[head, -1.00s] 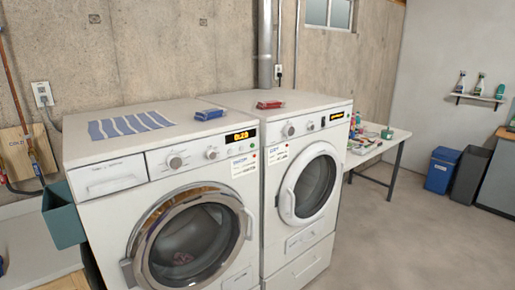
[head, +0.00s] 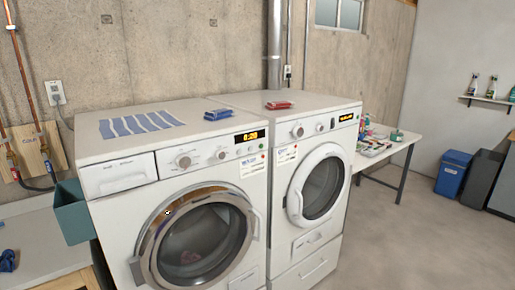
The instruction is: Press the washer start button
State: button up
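The washer (head: 125,215) is the white front loader on the left, with a chrome-ringed round door (head: 195,245) that looks closed. Dark fabric shows dimly behind its glass. Its top panel has a detergent drawer (head: 118,175), two round knobs, and a lit orange display (head: 250,136) that seems to read 0:20. Small round buttons (head: 250,149) sit under the display, with tiny red and green marks at the right end. Which one is the start button is too small to tell. My gripper is not in view.
A second white machine (head: 283,220) stands close on the right. A striped cloth (head: 135,124), a blue pack (head: 218,114) and a red pack (head: 279,105) lie on top. A cluttered table (head: 403,146) stands right.

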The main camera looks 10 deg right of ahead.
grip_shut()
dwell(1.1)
